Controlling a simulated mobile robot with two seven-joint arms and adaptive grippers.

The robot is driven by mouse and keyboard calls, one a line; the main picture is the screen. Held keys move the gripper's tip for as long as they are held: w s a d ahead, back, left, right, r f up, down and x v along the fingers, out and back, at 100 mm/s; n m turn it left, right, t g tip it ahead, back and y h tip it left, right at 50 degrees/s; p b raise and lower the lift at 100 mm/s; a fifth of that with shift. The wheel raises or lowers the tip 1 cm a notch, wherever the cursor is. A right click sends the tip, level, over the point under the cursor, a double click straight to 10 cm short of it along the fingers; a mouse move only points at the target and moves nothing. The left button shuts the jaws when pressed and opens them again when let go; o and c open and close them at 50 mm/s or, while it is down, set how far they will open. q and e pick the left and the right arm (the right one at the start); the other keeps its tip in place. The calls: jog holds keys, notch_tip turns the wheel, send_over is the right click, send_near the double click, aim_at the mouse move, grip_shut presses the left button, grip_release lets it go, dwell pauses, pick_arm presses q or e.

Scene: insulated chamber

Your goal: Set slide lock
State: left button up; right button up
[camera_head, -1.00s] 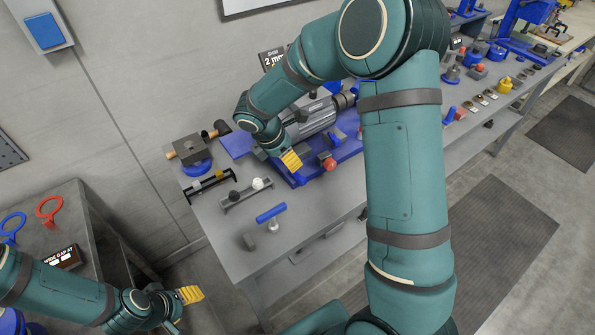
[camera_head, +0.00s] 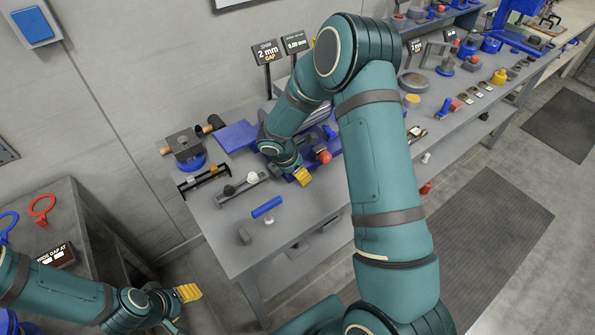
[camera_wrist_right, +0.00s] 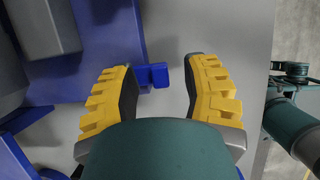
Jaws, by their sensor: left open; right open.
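In the right wrist view, a small blue tab (camera_wrist_right: 159,75), which may be the slide lock, sticks out from the edge of a blue base (camera_wrist_right: 108,45). It lies between the open yellow fingers of my right gripper (camera_wrist_right: 163,95), beyond their tips or level with them; depth is unclear. In the head view my right gripper (camera_head: 302,176) is at the front edge of the blue fixture, left of and below a red knob (camera_head: 325,156). My arm hides much of the fixture. My left gripper (camera_head: 188,293) is open and empty, low at the left, away from the bench.
Signs (camera_head: 268,54) stand behind. A side table with rings (camera_head: 41,207) is at left.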

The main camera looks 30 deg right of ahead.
jog(key=shift+o, duration=0.3)
grip_shut()
jog(key=shift+a+m, duration=0.1)
jog(key=shift+m, duration=0.2)
jog(key=shift+a+m+g, duration=0.55)
jog(key=shift+m+g, duration=0.05)
jog(key=shift+m, duration=0.5)
jog(key=m, duration=0.1)
jog(key=a+m+g, duration=0.1)
jog(key=m+b, duration=0.1)
jog(key=shift+w+a+f+m+y, duration=0.1)
jog(key=shift+w+a+m+y, duration=0.2)
jog(key=shift+w+m, duration=0.1)
jog(key=m+g, duration=0.1)
jog(key=m, duration=0.1)
jog(key=w+a+m+y, duration=0.1)
jog(key=m, duration=0.1)
jog(key=shift+a+g, duration=0.2)
jog(key=shift+g, duration=0.2)
jog(key=shift+w+a+m+g+y+b, duration=0.15)
jog(key=shift+w+a+m+y+b, duration=0.15)
jog(key=shift+m, duration=0.6)
jog(key=shift+w+a+m+g+y+b, duration=0.15)
jog(key=shift+w+m+y, duration=0.2)
jog(key=shift+m, duration=0.55)
